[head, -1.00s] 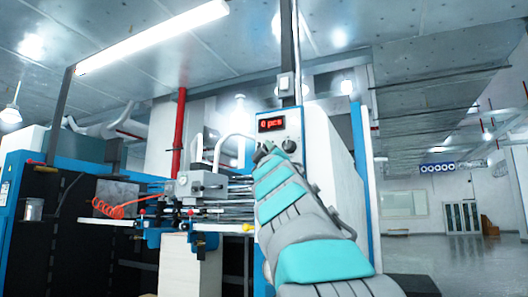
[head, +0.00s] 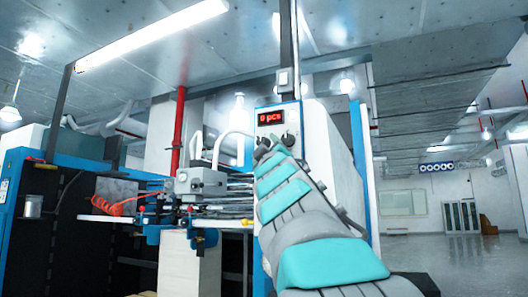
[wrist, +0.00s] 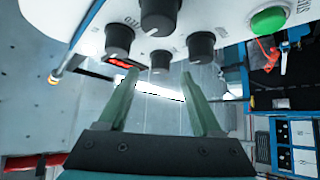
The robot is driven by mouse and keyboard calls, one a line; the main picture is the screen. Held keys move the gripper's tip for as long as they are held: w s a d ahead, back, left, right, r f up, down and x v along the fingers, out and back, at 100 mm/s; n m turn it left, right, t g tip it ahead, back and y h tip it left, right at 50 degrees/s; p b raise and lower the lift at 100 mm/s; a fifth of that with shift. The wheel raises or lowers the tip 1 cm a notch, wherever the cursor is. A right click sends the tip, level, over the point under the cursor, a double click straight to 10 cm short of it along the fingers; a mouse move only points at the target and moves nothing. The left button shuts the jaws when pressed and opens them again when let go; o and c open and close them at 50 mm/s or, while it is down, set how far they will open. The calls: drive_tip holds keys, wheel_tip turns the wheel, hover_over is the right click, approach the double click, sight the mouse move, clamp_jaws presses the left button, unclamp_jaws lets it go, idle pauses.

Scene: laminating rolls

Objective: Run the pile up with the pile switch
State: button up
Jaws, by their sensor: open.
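A white control panel (head: 262,106) carries a red display (head: 271,118) reading "0 pcs" and black knobs, one (head: 288,139) visible beside my arm's end. The wrist view shows several black knobs on the panel; one knob (wrist: 160,61) lies in line with the gap between my fingertips. Other knobs sit to its left (wrist: 118,39) and right (wrist: 201,44). I cannot tell which is the pile switch; labels are unreadable. My gripper (wrist: 160,78) is open with nothing between its two green fingers; contact with the panel is unclear. A pale pile (head: 188,265) stands below the feed head.
A green button (wrist: 268,20) sits on the panel at the right in the wrist view. The feed head (head: 200,182) and an orange coiled hose (head: 115,205) are left of my arm. Open floor (head: 465,255) lies at the right.

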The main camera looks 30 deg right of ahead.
drive_tip(key=b+v, duration=0.1)
drive_tip(key=v, duration=0.3)
drive_tip(key=shift+s+f, duration=0.15)
drive_tip(key=shift+f, duration=0.15)
